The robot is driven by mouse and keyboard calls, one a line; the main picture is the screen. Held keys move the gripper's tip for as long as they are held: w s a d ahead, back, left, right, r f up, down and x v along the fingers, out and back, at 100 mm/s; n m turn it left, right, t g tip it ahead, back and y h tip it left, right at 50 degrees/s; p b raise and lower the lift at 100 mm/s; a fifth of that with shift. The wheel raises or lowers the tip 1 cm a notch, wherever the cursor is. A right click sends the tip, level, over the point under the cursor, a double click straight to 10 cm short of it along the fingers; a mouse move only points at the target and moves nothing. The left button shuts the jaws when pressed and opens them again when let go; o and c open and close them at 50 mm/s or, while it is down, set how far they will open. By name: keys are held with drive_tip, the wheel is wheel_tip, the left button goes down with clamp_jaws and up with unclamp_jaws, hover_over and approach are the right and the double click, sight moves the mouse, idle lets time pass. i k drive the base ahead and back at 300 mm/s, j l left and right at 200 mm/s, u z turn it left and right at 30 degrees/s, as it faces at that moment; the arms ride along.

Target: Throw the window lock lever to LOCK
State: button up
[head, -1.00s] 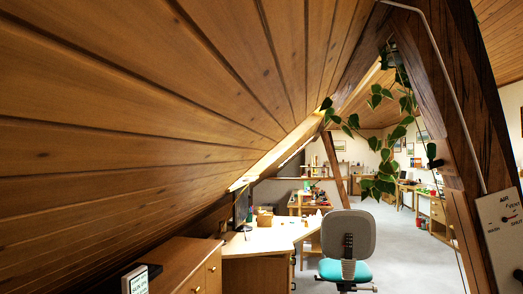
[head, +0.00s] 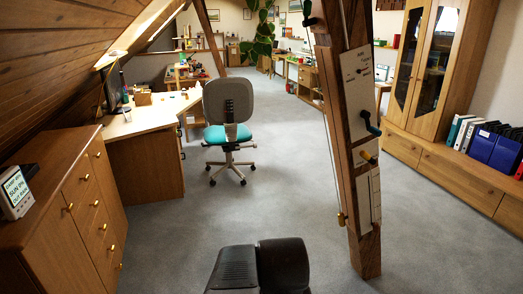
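A dark timber brace (head: 335,150) stands upright right of centre in the head view, with several controls on it. A black knob or handle (head: 312,22) is near the top left of the brace. I cannot read the labels or tell which is the window lock lever. My gripper is not in view; a dark part of my arm shows at the bottom middle.
A wooden drawer cabinet (head: 75,215) stands at the left, with a small sign (head: 15,192) on top. A desk (head: 150,120) and a swivel chair (head: 230,115) are behind. A tall cabinet (head: 425,70) is at the right. Grey floor is open around the brace.

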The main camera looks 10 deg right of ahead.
sight(364, 155)
drive_tip(key=z, duration=1.15)
drive_tip(key=i+j+u, duration=0.15)
drive_tip(key=i, duration=0.25)
drive_tip(key=i+j+u, duration=0.1)
drive_tip(key=i+j, duration=0.2)
drive_tip(key=i, duration=0.15)
